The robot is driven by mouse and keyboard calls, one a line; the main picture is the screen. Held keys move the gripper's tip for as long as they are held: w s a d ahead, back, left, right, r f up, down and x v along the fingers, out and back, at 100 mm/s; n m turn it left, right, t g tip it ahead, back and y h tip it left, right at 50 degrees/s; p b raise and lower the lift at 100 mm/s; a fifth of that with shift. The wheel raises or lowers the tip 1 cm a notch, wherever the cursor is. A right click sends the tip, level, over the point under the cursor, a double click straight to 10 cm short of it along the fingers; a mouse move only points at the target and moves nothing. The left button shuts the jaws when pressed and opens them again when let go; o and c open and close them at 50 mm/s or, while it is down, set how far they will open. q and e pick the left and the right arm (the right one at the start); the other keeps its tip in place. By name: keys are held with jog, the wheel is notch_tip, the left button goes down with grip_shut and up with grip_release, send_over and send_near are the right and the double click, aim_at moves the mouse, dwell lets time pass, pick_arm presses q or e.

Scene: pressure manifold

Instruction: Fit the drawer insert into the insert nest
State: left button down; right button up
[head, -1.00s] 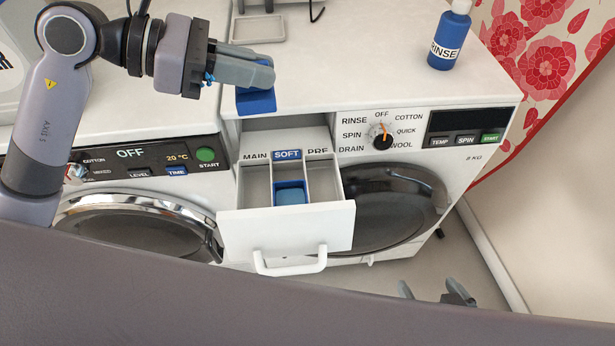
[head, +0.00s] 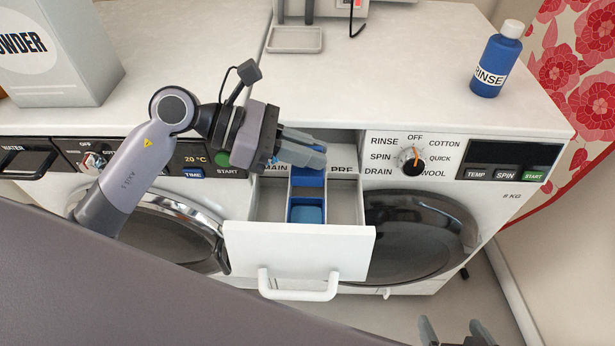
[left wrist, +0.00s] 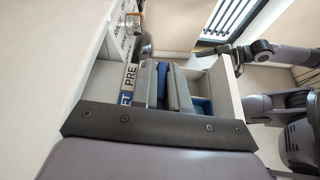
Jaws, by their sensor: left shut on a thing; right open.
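My left gripper (head: 312,155) is shut on the blue drawer insert (head: 308,178), over the rear of the open drawer's middle compartment. The insert lies in line with that compartment; I cannot tell whether it touches the dividers. A blue-lined section with a lighter blue floor (head: 306,214), apparently the insert nest, is in the front of this compartment. In the left wrist view the fingers (left wrist: 170,88) are over the drawer, with blue beside and beyond them (left wrist: 201,104). The fingers hide part of the insert and the SOFT label. My right gripper (head: 455,332) is open and empty, low at the bottom edge.
The white drawer (head: 298,250) is pulled out, its handle (head: 300,292) in front. Its side compartments look empty. A blue RINSE bottle (head: 496,62), a grey tray (head: 295,40) and a powder box (head: 55,55) stand on the machine tops, clear of the drawer.

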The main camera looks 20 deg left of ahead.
aim_at(307, 177)
pick_arm(q)
jog(key=shift+f+b, duration=0.3)
jog(key=shift+f, duration=2.75)
jog(key=shift+f, duration=0.1)
jog(key=shift+f+b, duration=0.15)
jog(key=shift+b, duration=0.15)
jog(key=c, duration=1.4)
grip_release()
jog(key=shift+r+p, duration=0.25)
jog(key=shift+p, duration=0.05)
jog(key=v, duration=1.2)
jog(key=shift+b, duration=0.35)
jog(key=shift+s+f, duration=0.1)
